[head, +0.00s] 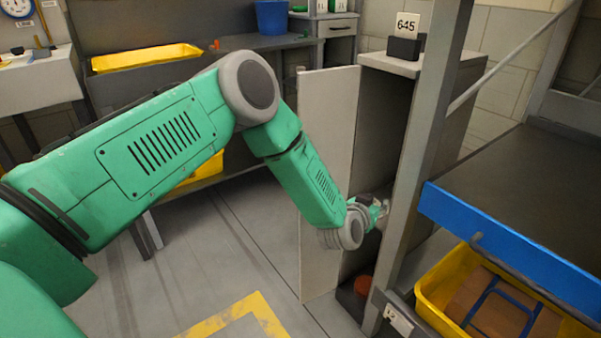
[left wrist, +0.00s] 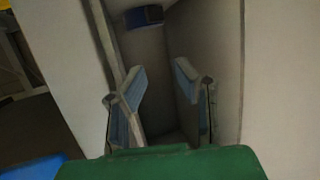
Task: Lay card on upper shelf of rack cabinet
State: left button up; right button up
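The rack cabinet (head: 382,120) stands right of centre in the head view, with its pale door (head: 328,140) swung open and a dark inside. My left gripper (head: 379,213) reaches into the cabinet opening, partly hidden by a grey post. In the left wrist view its two blue-padded fingers (left wrist: 161,92) are apart, with nothing visible between them. A white card marked 645 (head: 407,25) stands in a black holder on the cabinet top; I cannot tell if it is the task's card. No other card shows. The upper shelf cannot be made out. My right gripper is not in view.
The grey post (head: 420,150) stands close before the cabinet. A blue-edged conveyor (head: 510,240) and a yellow tote (head: 437,293) are at right. A reddish object (head: 363,286) lies low in the cabinet. A small blue object (left wrist: 144,16) is inside, beyond the fingers.

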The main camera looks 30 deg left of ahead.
pick_arm(q)
jog(key=s+f+m+g+h, duration=0.1)
jog(key=s+f+g, duration=0.3)
jog(key=s+f, duration=0.5)
jog(key=s+f+m+g+h, duration=0.1)
jog(key=s+f+g, duration=0.25)
jog(key=s, duration=0.95)
jog(key=s+a+g+y, duration=0.1)
jog(key=s+a+g, duration=0.2)
jog(key=s, duration=1)
jog(key=s+a+f+n+g+y, duration=0.1)
jog(key=s+a+g, duration=0.2)
jog(key=s, duration=0.9)
jog(key=shift+s+a, duration=0.35)
jog(key=shift+a, duration=0.75)
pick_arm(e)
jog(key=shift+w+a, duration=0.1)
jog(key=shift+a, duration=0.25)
pick_arm(q)
jog(key=shift+d+g, duration=0.1)
jog(key=shift+g, duration=0.15)
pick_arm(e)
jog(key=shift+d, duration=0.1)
